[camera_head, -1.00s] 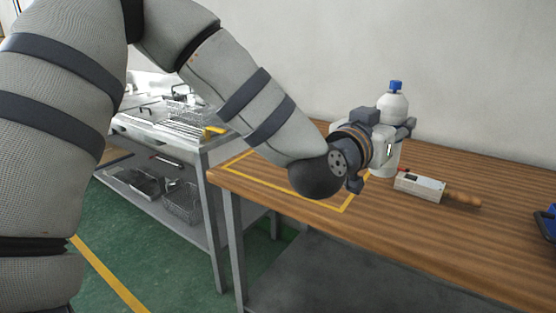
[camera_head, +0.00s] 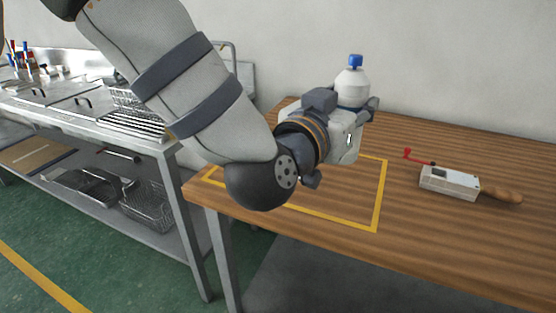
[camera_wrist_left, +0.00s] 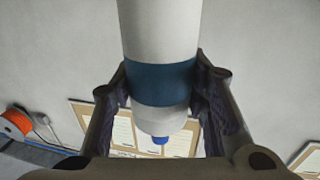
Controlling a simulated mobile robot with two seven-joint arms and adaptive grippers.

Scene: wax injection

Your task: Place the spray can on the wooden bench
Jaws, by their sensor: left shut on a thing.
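The spray can (camera_head: 351,88) is white with a blue cap and stands upright in my left gripper (camera_head: 354,113). In the left wrist view the can (camera_wrist_left: 160,30) shows a dark blue band between the two fingers of my left gripper (camera_wrist_left: 160,95). The fingers are shut on it. In the head view the gripper body hides the can's lower part, so I cannot tell whether its base touches the wooden bench (camera_head: 450,235). The can appears over the back part of the area marked by a yellow outline (camera_head: 381,195). My right gripper is not in view.
A white box-shaped tool with a wooden handle and red lever (camera_head: 449,181) lies on the bench to the right. A metal table with trays (camera_head: 100,120) stands at the left, with wire baskets (camera_head: 147,200) on its lower shelf. The bench's front right is clear.

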